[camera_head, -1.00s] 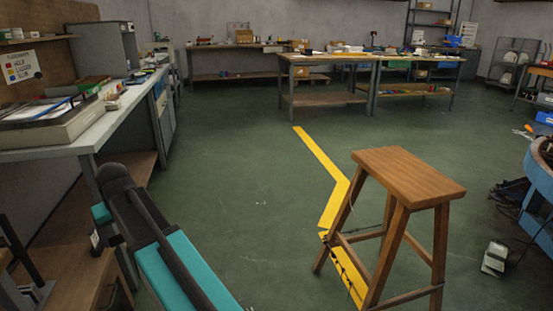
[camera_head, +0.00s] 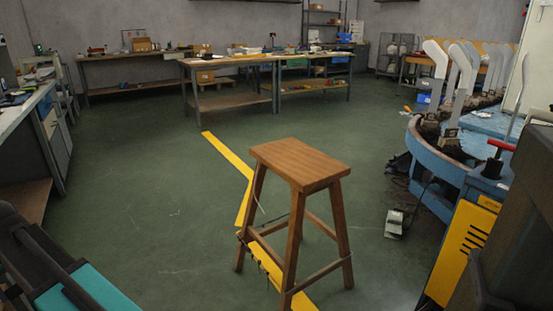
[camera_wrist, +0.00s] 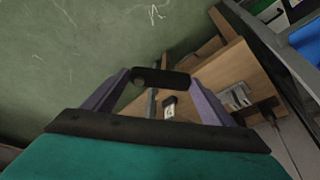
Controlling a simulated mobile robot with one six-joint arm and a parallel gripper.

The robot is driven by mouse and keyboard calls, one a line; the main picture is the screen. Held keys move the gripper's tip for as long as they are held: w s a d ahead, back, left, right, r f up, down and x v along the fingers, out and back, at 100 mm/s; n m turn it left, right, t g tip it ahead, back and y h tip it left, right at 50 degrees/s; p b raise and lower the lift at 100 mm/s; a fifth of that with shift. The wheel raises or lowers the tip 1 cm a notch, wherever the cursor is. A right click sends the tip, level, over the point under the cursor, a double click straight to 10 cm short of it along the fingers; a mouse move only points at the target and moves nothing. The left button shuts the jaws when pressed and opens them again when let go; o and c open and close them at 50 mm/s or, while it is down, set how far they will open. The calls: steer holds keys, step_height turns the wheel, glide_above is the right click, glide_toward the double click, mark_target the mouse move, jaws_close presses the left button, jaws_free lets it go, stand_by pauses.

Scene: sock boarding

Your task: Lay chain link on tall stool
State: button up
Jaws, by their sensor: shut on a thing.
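The tall stool (camera_head: 300,160), wooden with a flat brown seat, stands upright on the green floor in the middle of the head view. Its seat top is bare. In the wrist view, my gripper (camera_wrist: 160,80) is shut on a dark oblong piece, which I take as the chain link (camera_wrist: 163,77). The link lies crosswise between the two fingertips, above the floor. The gripper itself does not show in the head view; only my dark and teal arm shows at its lower left. The stool is not in the wrist view.
A blue round machine (camera_head: 440,165) with upright pale forms stands at the right. A yellow slotted panel (camera_head: 465,250) is at the lower right. A small pedal box (camera_head: 394,224) lies right of the stool. Workbenches line the back. Open floor surrounds the stool, crossed by a yellow line (camera_head: 228,152).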

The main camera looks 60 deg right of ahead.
steer(key=shift+a+r, duration=0.1)
steer(key=shift+a, duration=0.05)
steer(key=s+d+r+m+g+h+p, duration=0.1)
steer(key=s+d+r+m+p, duration=0.3)
steer(key=d, duration=1)
steer(key=s+d+r+m+g+h+p, duration=0.15)
steer(key=s+d+m+p, duration=0.35)
steer(key=d, duration=0.8)
steer(key=s+d+r+m+h+p, duration=0.25)
steer(key=s+d+p, duration=0.4)
steer(key=d, duration=0.75)
steer(key=s+d+r+m+g+p, duration=0.1)
steer(key=s+d+r+m+p, duration=0.2)
steer(key=s+d, duration=0.4)
steer(key=s+d+r+m+g+p, duration=0.2)
steer(key=s+d+m+p, duration=0.3)
steer(key=s, duration=1.1)
steer(key=s+d+r+m+g+y+p, duration=0.1)
steer(key=s+d+r+m+p, duration=0.3)
steer(key=s+d, duration=0.5)
steer(key=shift+s+d+m+p, duration=0.2)
steer(key=shift+s+p, duration=0.25)
steer(key=shift+s, duration=0.35)
steer(key=shift+s+d+m+p, duration=0.2)
steer(key=shift+s+p, duration=0.25)
steer(key=shift+s, duration=0.3)
steer(key=shift+s+d+g, duration=0.1)
steer(key=shift+s+g, duration=0.15)
steer(key=shift+s, duration=0.3)
